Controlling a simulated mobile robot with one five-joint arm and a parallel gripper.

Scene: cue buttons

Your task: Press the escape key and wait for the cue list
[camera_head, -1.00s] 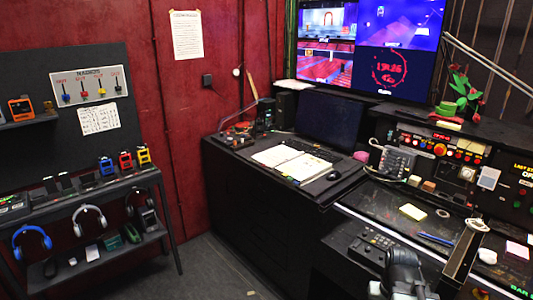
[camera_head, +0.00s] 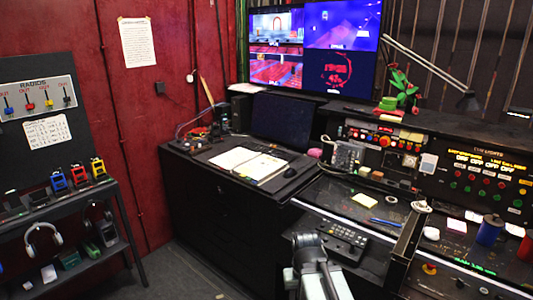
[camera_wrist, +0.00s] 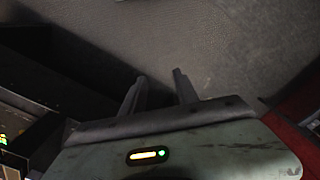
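A dark monitor (camera_head: 280,121) stands on the black desk on the left side of the console, its screen showing no readable list. A dark strip that looks like a keyboard (camera_head: 284,148) lies in front of it, partly behind an open book (camera_head: 250,165). The escape key is too small to pick out. My gripper (camera_wrist: 159,77) is open and empty in the wrist view, its two fingers apart over grey floor. In the head view my arm shows at the bottom centre, well short of the desk.
A large lit screen (camera_head: 352,75) hangs behind the desk. A button console (camera_head: 385,145) and cue light panel (camera_head: 480,180) stand at right. A shelf with radios (camera_head: 58,182) and headphones (camera_head: 43,240) is at left. Floor (camera_head: 185,275) between shelf and desk is clear.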

